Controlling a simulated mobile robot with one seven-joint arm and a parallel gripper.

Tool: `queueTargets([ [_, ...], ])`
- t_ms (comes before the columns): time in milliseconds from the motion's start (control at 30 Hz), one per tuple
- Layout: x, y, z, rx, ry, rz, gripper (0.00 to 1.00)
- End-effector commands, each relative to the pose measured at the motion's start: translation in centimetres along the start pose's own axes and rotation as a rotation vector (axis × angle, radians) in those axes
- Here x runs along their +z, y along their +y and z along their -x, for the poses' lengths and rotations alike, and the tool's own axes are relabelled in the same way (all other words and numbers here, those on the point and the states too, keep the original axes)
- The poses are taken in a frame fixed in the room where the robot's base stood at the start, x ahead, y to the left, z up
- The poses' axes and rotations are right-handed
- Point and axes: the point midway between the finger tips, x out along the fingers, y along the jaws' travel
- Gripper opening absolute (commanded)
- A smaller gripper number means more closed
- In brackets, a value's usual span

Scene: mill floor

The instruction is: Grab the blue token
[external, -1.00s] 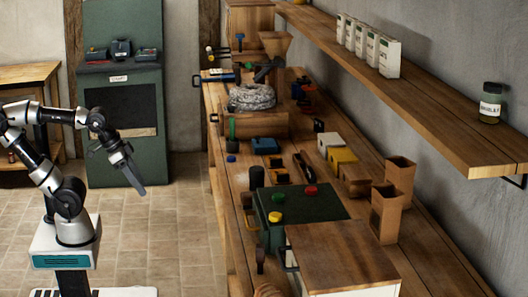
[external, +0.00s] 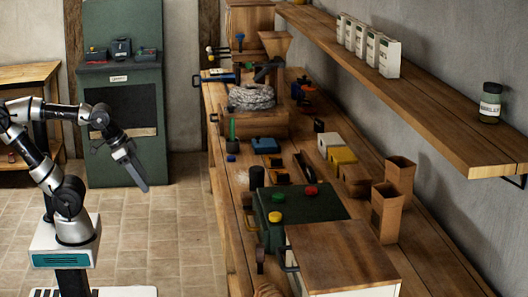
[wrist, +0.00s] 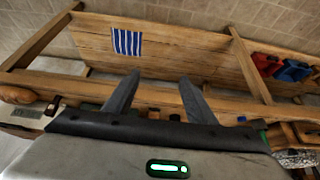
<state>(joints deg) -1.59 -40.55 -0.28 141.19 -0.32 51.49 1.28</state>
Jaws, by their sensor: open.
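The small blue token (external: 231,158) lies near the front edge of the long wooden workbench (external: 222,118), left of a blue box, in the external view. Yellow (external: 276,218), green (external: 277,197) and red (external: 311,191) tokens sit on a dark green case (external: 333,207) nearer the camera. My gripper (external: 143,188) hangs over the floor left of the bench, pointing down, well apart from the token. In the wrist view my gripper (wrist: 160,76) shows two spread fingers with nothing between them. Small blue spots show behind it there; I cannot tell which is the token.
A blue box (external: 265,145), a dark cylinder (external: 257,178) and a green upright item (external: 232,130) stand near the token. A wall shelf (external: 420,95) overhangs the bench's right side. A green cabinet (external: 123,165) stands behind my arm. The floor between arm and bench is clear.

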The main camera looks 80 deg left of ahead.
Motion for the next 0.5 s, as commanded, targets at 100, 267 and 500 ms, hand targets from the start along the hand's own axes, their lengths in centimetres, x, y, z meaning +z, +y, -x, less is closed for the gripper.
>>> queueTargets([
  [100, -5.3, -2.1, 1.9, -0.029, -0.026, 0.011, 0.51],
  [267, -14.2, -7.6, 2.7, -0.061, -0.065, 0.025, 0.51],
  [500, -23.6, -20.4, 0.1, -0.07, -0.105, 0.059, 0.51],
])
